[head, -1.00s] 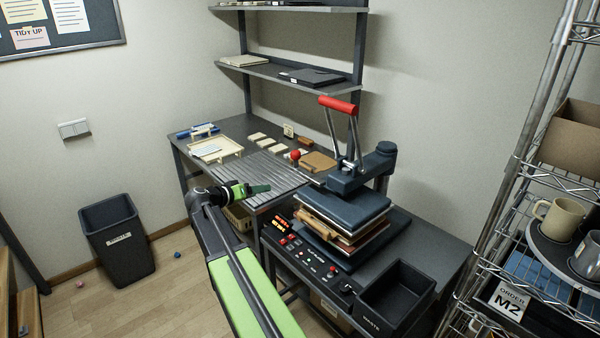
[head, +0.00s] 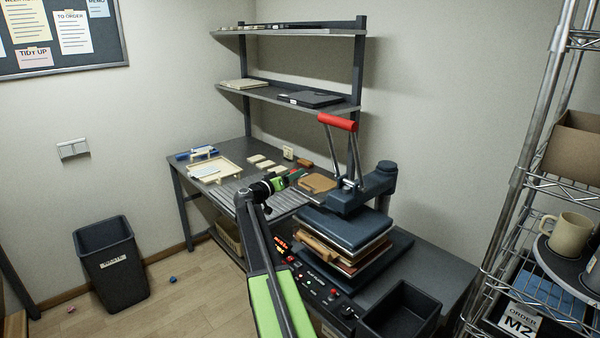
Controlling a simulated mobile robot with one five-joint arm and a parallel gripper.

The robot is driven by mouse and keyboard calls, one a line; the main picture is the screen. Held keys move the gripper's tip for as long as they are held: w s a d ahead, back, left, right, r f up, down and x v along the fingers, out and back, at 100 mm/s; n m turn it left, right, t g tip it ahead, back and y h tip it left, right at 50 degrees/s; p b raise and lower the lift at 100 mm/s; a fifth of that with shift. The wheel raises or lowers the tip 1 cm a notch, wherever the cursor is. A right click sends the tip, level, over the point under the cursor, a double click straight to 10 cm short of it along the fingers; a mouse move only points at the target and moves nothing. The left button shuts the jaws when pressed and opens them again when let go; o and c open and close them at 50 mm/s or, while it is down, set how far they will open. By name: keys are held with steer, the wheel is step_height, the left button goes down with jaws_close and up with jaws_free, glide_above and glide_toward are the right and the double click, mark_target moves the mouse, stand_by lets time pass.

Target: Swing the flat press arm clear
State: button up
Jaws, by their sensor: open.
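The flat press (head: 345,222) stands on the dark bench, with a stack of dark, wood-coloured and pale layers under its upper plate. Its lever rises from the dark press arm (head: 350,196) and ends in a red grip (head: 338,121). The press arm lies over the plates and joins a round post (head: 387,172) at the right. My gripper (head: 294,175), green and black, is small in the head view, left of the press arm, over the bench near the ribbed mat. It is open. Whether it touches anything cannot be told.
A control panel (head: 318,287) with lit buttons lies in front of the press, beside a black bin (head: 398,312). A pale tray (head: 214,171) and small blocks are on the bench at left. A wire rack (head: 525,190) stands at right. A waste bin (head: 110,262) stands on the floor.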

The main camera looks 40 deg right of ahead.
steer(key=d, duration=0.4)
steer(key=shift+w+d, duration=0.2)
steer(key=shift+d, duration=0.1)
jaws_close()
